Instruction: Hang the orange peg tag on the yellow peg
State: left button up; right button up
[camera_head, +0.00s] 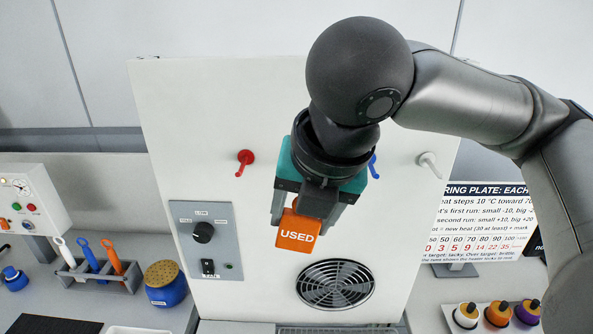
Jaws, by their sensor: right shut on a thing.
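The orange peg tag (298,233), marked "USED", hangs below my right gripper (310,210), which is shut on its upper part. The gripper and tag are in front of a white upright panel (190,120); I cannot tell their gap to it. The panel carries a red peg (244,161), a blue peg (374,168) beside the gripper, and a white peg (429,163). No yellow peg shows; my right arm and gripper cover part of the peg row. My left gripper is not in view.
Below the tag are a round fan grille (335,284) and, to the left, a grey control plate (203,256) with a knob. A tool rack (97,277) and blue pot (165,284) stand at left. At right are a sign (480,225) and several small bottles (498,314).

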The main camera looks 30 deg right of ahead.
jog(key=shift+w+d+r, duration=0.1)
jog(key=shift+r, duration=0.35)
jog(key=w+d+f+p, duration=0.1)
jog(key=w+d+p, duration=0.1)
jog(key=w+d, duration=0.3)
jog(key=w, duration=0.3)
jog(key=shift+w+f, duration=0.2)
jog(key=shift+f, duration=0.05)
dwell(0.9)
jog(key=shift+d+f, duration=0.1)
jog(key=shift+f, duration=0.1)
dwell(0.4)
jog(key=o, duration=1.4)
jog(key=shift+o, duration=0.2)
